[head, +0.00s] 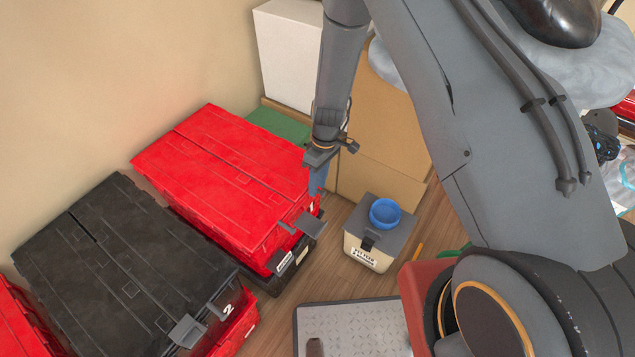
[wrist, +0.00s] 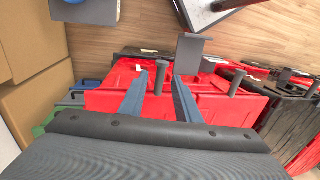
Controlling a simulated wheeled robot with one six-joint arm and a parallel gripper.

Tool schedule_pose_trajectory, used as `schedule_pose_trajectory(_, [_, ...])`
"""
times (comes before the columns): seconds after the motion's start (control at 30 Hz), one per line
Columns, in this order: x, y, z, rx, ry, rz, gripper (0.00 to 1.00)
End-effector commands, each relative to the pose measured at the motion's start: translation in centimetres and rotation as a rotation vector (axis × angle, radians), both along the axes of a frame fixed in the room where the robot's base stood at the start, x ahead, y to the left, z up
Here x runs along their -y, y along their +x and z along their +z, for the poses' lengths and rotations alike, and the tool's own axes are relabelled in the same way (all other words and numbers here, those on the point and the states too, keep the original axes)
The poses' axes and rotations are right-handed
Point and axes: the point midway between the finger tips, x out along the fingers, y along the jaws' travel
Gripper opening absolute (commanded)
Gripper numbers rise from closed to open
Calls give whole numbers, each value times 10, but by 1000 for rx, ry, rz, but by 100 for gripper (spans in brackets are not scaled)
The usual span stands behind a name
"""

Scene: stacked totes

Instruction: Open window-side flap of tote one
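The red tote (head: 225,165) marked 1 stands left of centre in the head view, stacked on a dark tote. Its two lid flaps look closed, meeting at a lengthwise seam. A grey post (head: 286,228) and a grey plate (head: 311,225) stick out at its near right end. My gripper (head: 318,182) points down at the tote's right end, near the far corner. In the wrist view my gripper (wrist: 160,76) has its blue fingers apart, with a grey post (wrist: 158,84) showing between them. I cannot tell whether they touch it. The window is not in view.
A black-lidded tote (head: 120,265) marked 2 stands beside the red one at left. Cardboard boxes (head: 380,130) and a white box (head: 288,50) stand behind. A pet feed bin (head: 368,245) with a blue bowl (head: 385,212) is right. Some wooden floor (head: 325,275) is clear.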

Motion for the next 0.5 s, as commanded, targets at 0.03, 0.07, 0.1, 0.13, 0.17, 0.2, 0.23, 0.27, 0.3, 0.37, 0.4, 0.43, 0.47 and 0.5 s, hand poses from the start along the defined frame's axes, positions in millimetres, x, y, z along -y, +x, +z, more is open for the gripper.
schedule_pose_trajectory(0.03, [0, 0, 0, 0, 0, 0, 30])
schedule_pose_trajectory(0.07, [0, 0, 0, 0, 0, 0, 30])
schedule_pose_trajectory(0.1, [0, 0, -1, 0, 0, 0, 30])
schedule_pose_trajectory(0.13, [0, 0, -1, 0, 0, 0, 30])
schedule_pose_trajectory(0.17, [0, 0, -1, 0, 0, 0, 30])
schedule_pose_trajectory(0.2, [0, 0, 0, 0, 0, 0, 30])
schedule_pose_trajectory(0.23, [0, 0, 0, 0, 0, 0, 27])
schedule_pose_trajectory(0.27, [0, 0, 0, 0, 0, 0, 22])
schedule_pose_trajectory(0.3, [0, 0, 0, 0, 0, -1, 15])
schedule_pose_trajectory(0.37, [0, 0, 0, 0, 0, -1, 5])
schedule_pose_trajectory(0.4, [0, 0, 0, 0, 0, -1, 0])
schedule_pose_trajectory(0.43, [0, 0, 0, 0, 0, -1, 0])
schedule_pose_trajectory(0.47, [0, 0, 0, 0, 0, -1, 0])
schedule_pose_trajectory(0.5, [0, 0, 0, 0, 0, -1, 0])
